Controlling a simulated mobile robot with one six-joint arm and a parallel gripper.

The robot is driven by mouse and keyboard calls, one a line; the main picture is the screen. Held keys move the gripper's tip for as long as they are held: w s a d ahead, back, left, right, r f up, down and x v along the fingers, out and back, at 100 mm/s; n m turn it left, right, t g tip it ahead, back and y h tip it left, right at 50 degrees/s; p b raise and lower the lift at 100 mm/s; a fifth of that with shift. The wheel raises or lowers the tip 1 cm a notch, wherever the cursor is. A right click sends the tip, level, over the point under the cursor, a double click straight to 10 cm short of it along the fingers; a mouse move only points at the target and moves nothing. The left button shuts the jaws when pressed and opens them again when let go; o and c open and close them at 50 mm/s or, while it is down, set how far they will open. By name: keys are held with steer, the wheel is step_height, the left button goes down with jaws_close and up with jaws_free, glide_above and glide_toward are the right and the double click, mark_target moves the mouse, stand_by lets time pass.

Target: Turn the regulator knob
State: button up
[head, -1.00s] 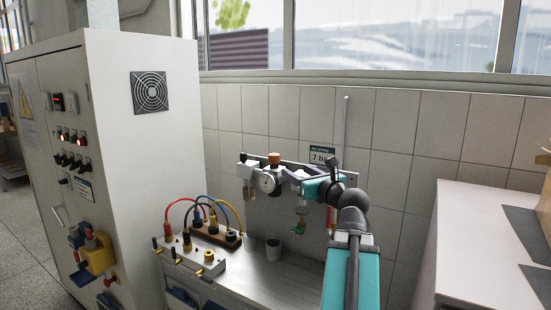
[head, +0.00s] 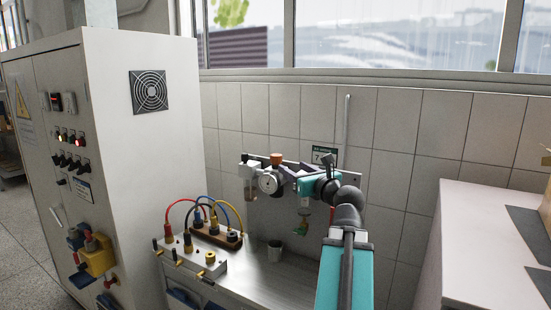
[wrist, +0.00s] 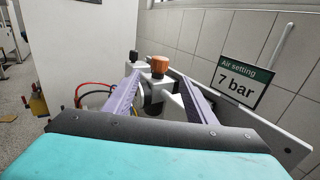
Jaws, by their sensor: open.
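The regulator knob (head: 277,158) is an orange-brown cap on top of the air regulator on the wall rail. It also shows in the wrist view (wrist: 159,64), upright, just beyond my fingertips. The round white pressure gauge (head: 268,184) faces out below it. My gripper (wrist: 160,84) is open, with one purple finger on each side of the regulator in that view. In the head view my gripper (head: 294,174) is close to the right of the knob and gauge. I cannot tell whether the fingers touch anything. The gripper's own body hides the regulator's lower part in the wrist view.
A sign (wrist: 243,82) reading "Air setting 7 bar" is on the tiled wall to the right. A tall cabinet (head: 140,150) stands left.

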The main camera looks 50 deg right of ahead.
mark_target(279, 159)
steer(key=shift+p+x, duration=1.7)
steer(key=shift+x, duration=4.95)
